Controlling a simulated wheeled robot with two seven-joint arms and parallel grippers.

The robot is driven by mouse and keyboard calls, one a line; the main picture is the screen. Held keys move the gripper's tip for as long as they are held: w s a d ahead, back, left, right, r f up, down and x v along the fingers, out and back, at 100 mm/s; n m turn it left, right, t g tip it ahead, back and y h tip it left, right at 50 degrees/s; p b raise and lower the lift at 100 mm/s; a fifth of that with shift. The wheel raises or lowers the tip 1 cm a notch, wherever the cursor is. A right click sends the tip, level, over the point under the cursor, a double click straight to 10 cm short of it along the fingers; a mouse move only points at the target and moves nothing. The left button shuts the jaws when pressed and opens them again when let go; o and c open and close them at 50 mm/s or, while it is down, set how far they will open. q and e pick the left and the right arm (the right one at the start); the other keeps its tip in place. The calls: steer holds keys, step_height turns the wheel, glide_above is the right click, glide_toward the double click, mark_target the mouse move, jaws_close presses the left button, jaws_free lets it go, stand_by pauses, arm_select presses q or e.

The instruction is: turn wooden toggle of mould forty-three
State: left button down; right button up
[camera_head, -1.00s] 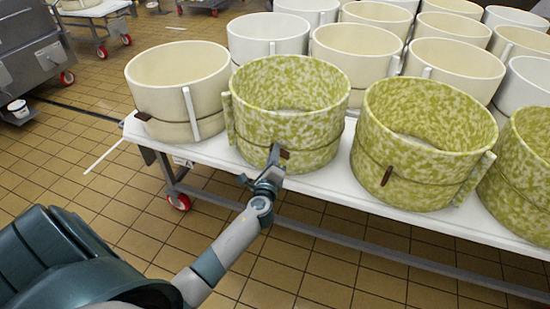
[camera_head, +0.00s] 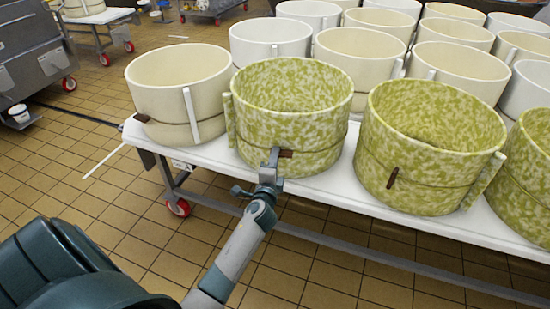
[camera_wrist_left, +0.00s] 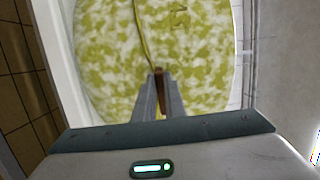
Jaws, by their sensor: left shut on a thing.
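A green-and-cream mottled round mould (camera_head: 315,125) stands on the white table, with a cord around its wall. It fills much of the left wrist view (camera_wrist_left: 110,45), where a faint marking on its wall is too blurred to read. Its small brown wooden toggle (camera_head: 286,153) sits on the cord at the front. My left gripper (camera_head: 274,156) is at the toggle, close against the mould's wall. In the left wrist view the gripper (camera_wrist_left: 158,90) is shut on the toggle (camera_wrist_left: 159,78), and the fingers hide part of it. My right gripper is not in view.
A second mottled mould (camera_head: 428,140) with a brown toggle (camera_head: 392,176) stands close on the right. A plain cream mould (camera_head: 180,85) is on the left. More moulds crowd behind on the white table (camera_head: 345,192). The tiled floor (camera_head: 110,205) in front is open.

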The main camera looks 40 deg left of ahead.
arm_select(q)
steer(key=c, duration=1.8)
jaws_free()
